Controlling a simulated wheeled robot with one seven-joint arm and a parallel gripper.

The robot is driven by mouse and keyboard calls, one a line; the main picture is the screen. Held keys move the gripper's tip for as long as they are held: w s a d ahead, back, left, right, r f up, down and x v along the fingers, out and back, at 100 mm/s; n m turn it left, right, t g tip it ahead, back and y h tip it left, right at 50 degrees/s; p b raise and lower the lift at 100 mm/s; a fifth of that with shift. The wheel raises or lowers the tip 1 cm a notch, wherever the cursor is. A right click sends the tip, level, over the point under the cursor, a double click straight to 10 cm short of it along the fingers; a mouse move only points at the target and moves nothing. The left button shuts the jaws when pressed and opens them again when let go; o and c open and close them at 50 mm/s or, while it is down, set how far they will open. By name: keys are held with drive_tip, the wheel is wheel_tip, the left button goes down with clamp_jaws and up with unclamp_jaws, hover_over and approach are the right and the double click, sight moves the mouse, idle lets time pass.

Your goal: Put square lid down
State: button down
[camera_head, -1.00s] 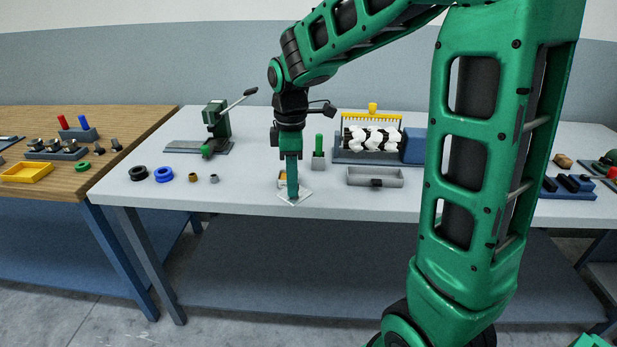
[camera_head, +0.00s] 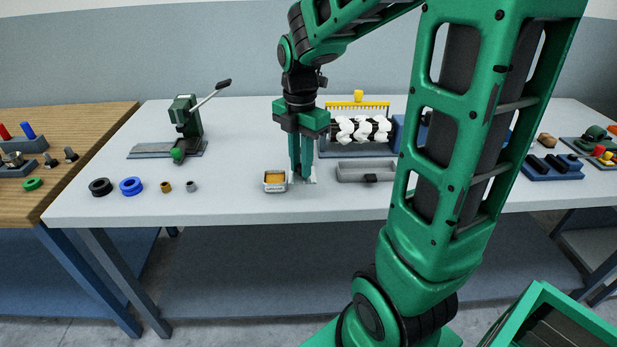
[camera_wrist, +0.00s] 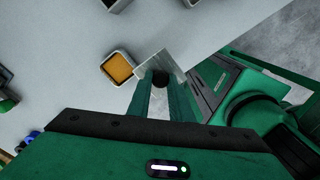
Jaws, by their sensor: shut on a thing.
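The square lid (camera_head: 312,179) is a thin pale plate under my gripper's fingertips. In the wrist view the lid (camera_wrist: 152,66) has a dark knob, and my gripper (camera_wrist: 161,82) is shut on it. In the head view my gripper (camera_head: 302,176) points straight down over the white table, with the fingers hiding much of the lid. A small square tin (camera_head: 275,188) with orange contents stands open just left of the lid; it also shows in the wrist view (camera_wrist: 118,86). I cannot tell whether the lid touches the table.
A grey open tray (camera_head: 352,176) stands right of my gripper. A machine with white rolls and a yellow comb (camera_head: 357,105) stands behind. A green lever press (camera_head: 186,118) and several rings and bushings (camera_head: 131,186) are to the left. The table (camera_head: 230,205) is clear in front of the bushings.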

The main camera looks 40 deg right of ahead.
drive_tip(key=d+f, duration=0.1)
drive_tip(key=d, duration=0.1)
drive_tip(key=d+f, duration=0.1)
drive_tip(key=shift+w+d+f, duration=0.2)
drive_tip(key=shift+d, duration=0.2)
drive_tip(key=shift+f, duration=1.95)
drive_tip(key=c, duration=1.6)
unclamp_jaws()
drive_tip(key=shift+f, duration=0.1)
